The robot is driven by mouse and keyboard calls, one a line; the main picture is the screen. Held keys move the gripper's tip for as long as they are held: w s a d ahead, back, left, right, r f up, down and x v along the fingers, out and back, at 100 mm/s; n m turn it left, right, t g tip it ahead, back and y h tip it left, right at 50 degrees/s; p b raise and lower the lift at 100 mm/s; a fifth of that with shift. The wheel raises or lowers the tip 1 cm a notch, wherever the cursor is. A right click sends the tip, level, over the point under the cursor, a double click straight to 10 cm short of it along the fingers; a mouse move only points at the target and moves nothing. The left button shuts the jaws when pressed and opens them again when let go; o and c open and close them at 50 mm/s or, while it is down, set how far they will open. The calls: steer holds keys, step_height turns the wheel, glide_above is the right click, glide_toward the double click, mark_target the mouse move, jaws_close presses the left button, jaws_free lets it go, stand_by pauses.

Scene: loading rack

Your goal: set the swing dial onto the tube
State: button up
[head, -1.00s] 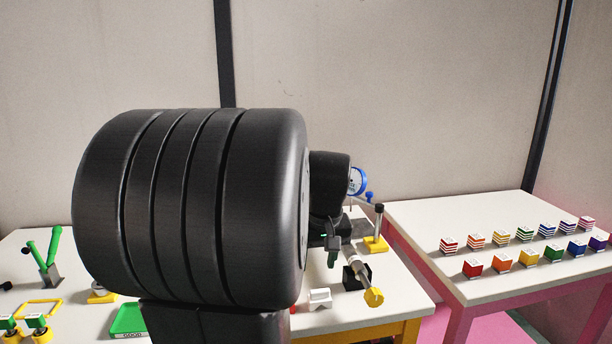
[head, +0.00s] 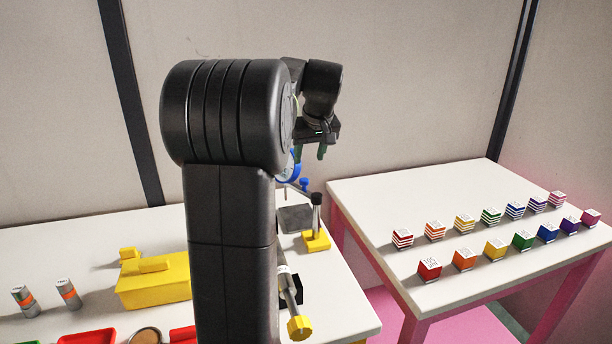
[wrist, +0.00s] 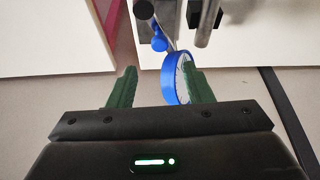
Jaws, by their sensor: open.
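The swing dial (head: 296,168) is a blue-rimmed round gauge with a blue knob (head: 304,185), on a thin arm from a dark-topped post on a yellow base (head: 316,242). My arm partly hides it. The tube (head: 291,288), light grey with a yellow end, lies in a dark holder in front of that base. My gripper (head: 310,153) is open, above and close to the dial. In the wrist view, the dial (wrist: 168,82) shows between the green fingers (wrist: 160,86), nearer the right one, which covers part of its face. I cannot tell whether they touch.
A yellow box (head: 155,282), two grey cylinders with orange bands (head: 68,293) and a red tray (head: 88,338) are on the left of the table. A second table (head: 400,205) on the right carries rows of coloured cubes. A gap separates the tables.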

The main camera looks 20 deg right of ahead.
mark_target(304, 180)
steer(key=x, duration=0.9)
jaws_close()
